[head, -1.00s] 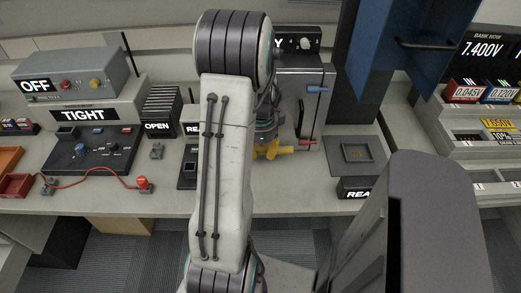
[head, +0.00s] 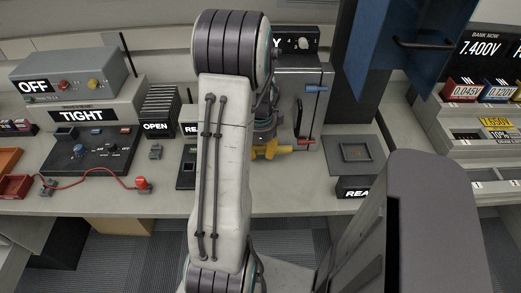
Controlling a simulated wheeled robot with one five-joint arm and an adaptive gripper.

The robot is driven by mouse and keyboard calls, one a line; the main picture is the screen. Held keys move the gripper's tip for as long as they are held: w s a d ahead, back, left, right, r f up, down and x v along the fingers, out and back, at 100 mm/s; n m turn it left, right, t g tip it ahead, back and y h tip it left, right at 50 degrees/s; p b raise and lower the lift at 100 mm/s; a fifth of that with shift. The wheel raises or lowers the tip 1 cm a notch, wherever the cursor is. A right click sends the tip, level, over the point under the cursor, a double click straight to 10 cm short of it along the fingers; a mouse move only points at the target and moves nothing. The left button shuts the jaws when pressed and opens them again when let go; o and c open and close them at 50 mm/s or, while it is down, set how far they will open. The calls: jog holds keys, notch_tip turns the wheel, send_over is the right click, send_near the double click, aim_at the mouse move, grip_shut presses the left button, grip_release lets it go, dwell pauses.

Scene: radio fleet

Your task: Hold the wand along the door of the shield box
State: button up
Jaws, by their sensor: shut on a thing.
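The shield box (head: 290,82) is a grey box at the back of the bench, right of my arm. Its front has a blue handle (head: 316,88) near the top and a red one (head: 305,142) near the bottom. A yellow piece (head: 271,150), which looks like the grip of the wand, sticks out past my arm in front of the box's lower left. My gripper (head: 264,127) is mostly hidden behind my arm and is shut on the wand. A dark upright rod (head: 299,118) stands close to the box front; I cannot tell whether it touches the door.
Left on the bench are a grey unit marked OFF (head: 72,76), a TIGHT display (head: 84,115) and a red cable (head: 95,172). A flat grey pad (head: 354,153) lies right of the box. A blue panel (head: 395,45) hangs at the upper right.

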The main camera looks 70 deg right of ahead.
jog(key=shift+s+a+r+b, duration=0.2)
jog(key=shift+s+a+r, duration=0.2)
jog(key=shift+a, duration=0.85)
jog(key=shift+s+a+r+b, duration=0.25)
jog(key=shift+s+a, duration=0.2)
jog(key=shift+a, duration=0.85)
jog(key=shift+s+a+r+b, duration=0.2)
jog(key=shift+s+a+r, duration=0.2)
jog(key=shift+a, duration=0.85)
notch_tip(320, 180, up, 2)
jog(key=shift+r+p, duration=0.2)
jog(key=shift+p, duration=1.05)
